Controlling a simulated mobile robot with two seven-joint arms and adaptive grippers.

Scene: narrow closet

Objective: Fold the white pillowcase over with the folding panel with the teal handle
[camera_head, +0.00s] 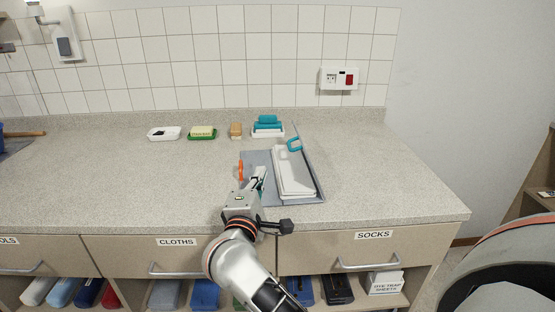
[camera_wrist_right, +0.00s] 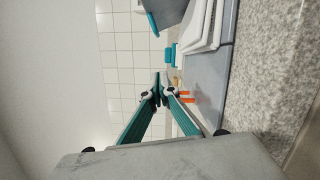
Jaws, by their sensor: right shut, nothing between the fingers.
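The white pillowcase (camera_head: 292,178) lies as a narrow layered strip on the grey-blue folding board (camera_head: 255,158); the right wrist view shows its white layers (camera_wrist_right: 203,28). The panel with the teal handle (camera_head: 294,145) is at the board's right side and looks tilted up, seen nearly edge-on. The handle also shows at the top of the right wrist view (camera_wrist_right: 152,22). An orange handle (camera_head: 241,170) is at the board's left side. My right gripper (camera_head: 261,172) is shut and empty over the board's left part, left of the pillowcase and apart from the teal handle.
A white tray with teal items (camera_head: 267,127), a tan brush (camera_head: 236,130), a green dish (camera_head: 202,133) and a white dish (camera_head: 164,133) stand along the back. The speckled counter (camera_head: 120,185) is clear left of the board and to its right.

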